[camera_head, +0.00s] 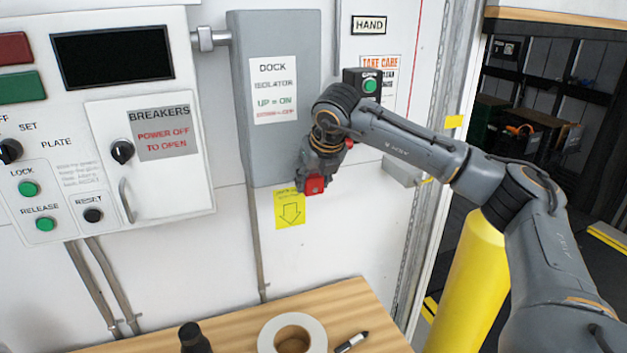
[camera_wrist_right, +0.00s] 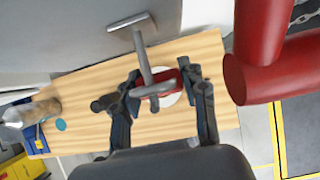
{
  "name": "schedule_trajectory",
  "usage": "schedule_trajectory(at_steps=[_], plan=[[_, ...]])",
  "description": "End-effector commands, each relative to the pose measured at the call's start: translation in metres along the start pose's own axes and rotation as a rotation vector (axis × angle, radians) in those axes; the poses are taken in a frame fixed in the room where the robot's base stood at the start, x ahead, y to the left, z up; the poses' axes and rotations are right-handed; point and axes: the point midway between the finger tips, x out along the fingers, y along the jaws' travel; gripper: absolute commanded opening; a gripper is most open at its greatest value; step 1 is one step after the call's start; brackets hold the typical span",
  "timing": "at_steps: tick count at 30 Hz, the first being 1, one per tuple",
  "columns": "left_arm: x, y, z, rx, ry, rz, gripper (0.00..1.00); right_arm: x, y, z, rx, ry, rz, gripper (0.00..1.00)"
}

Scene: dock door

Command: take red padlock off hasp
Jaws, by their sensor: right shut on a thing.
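The red padlock (camera_head: 314,185) is at the lower right edge of the grey dock isolator box (camera_head: 272,150), just above a yellow arrow label. My right gripper (camera_head: 318,170) is at the padlock, reaching in from the right. In the right wrist view the red padlock (camera_wrist_right: 172,77) sits between the two fingers of my right gripper (camera_wrist_right: 164,87), which is shut on it. A grey metal bar and loop (camera_wrist_right: 146,62), seemingly the hasp or shackle, crosses in front of the padlock. Whether the shackle is clear of the hasp cannot be told. My left gripper is not in view.
A thick red bar (camera_wrist_right: 262,55) stands close to the right of my fingers in the wrist view. Below is a wooden table with a tape roll (camera_head: 292,335), a marker (camera_head: 352,342) and a dark bottle (camera_head: 194,339). A yellow post (camera_head: 468,285) stands at the right.

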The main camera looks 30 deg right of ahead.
Motion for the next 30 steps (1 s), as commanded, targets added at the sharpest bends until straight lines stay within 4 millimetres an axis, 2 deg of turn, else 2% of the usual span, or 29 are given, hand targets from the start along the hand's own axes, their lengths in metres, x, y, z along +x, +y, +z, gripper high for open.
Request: schedule_trajectory(at_steps=[18,30], plan=[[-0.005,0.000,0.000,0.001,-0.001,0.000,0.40,-0.012,0.000,0.007,0.001,-0.001,0.000,0.09],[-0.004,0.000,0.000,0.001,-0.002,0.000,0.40,-0.013,0.000,0.006,0.000,-0.001,0.000,0.09]])
